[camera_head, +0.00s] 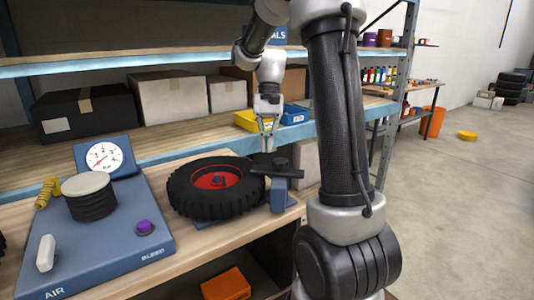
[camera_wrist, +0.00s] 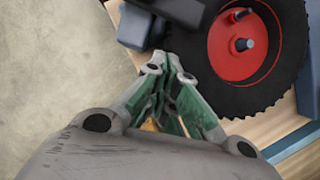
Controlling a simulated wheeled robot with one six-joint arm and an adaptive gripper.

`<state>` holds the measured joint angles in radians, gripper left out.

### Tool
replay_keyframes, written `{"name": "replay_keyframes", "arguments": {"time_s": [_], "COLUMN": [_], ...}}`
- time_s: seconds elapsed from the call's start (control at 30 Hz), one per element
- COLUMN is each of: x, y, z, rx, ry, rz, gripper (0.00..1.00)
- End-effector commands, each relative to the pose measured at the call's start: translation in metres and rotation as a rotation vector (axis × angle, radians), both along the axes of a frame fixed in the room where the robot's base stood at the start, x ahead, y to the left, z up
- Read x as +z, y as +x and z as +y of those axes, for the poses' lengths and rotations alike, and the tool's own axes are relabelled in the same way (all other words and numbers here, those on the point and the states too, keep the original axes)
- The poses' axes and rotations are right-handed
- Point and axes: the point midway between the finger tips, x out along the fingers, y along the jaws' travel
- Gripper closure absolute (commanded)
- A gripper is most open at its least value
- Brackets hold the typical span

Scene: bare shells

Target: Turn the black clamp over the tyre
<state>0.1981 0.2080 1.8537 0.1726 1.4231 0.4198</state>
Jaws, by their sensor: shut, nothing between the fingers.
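The black tyre (camera_head: 186,194) with a red hub (camera_head: 228,178) lies flat on the wooden bench. The black clamp (camera_head: 290,173) is a bar with a round knob, on a blue post (camera_head: 278,198) at the tyre's right. Its left end overlaps the tyre's right edge in the head view; I cannot tell how far it reaches over it. My gripper (camera_head: 268,132) is shut and empty, behind the clamp in the picture. In the wrist view my gripper's fingertips (camera_wrist: 172,62) are beside the tyre (camera_wrist: 205,60), apart from the clamp (camera_wrist: 182,9), which is cut off by the top edge.
A blue panel (camera_head: 120,235) with a dark stacked cylinder, purple button and gauge (camera_head: 103,158) stands left of the tyre. Yellow (camera_head: 246,121) and blue (camera_head: 294,115) bins stand behind my gripper. Boxes line the shelf. An orange bin (camera_head: 226,285) is below the bench.

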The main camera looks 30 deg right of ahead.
Motion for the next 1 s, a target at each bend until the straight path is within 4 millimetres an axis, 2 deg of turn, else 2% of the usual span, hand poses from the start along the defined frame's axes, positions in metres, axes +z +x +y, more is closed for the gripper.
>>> {"name": "replay_keyframes", "arguments": {"time_s": [0.03,0.2,0.4,0.5,0.67,0.77,1.0], "x": [0.013,0.048,0.069,0.072,0.067,0.055,0.008], "y": [0.004,0.015,0.021,0.024,0.023,0.019,0.005], "z": [-0.003,-0.012,-0.019,-0.032,-0.032,-0.028,-0.015], "rx": [0.001,0.001,-0.006,-0.091,-0.113,-0.112,-0.112], "ry": [-0.001,-0.001,-0.001,0.000,0.000,0.000,0.001], "rz": [-0.007,-0.006,-0.002,0.000,0.002,0.004,0.006], "gripper": [1.00,1.00,1.00,1.00,1.00,1.00,1.00]}}
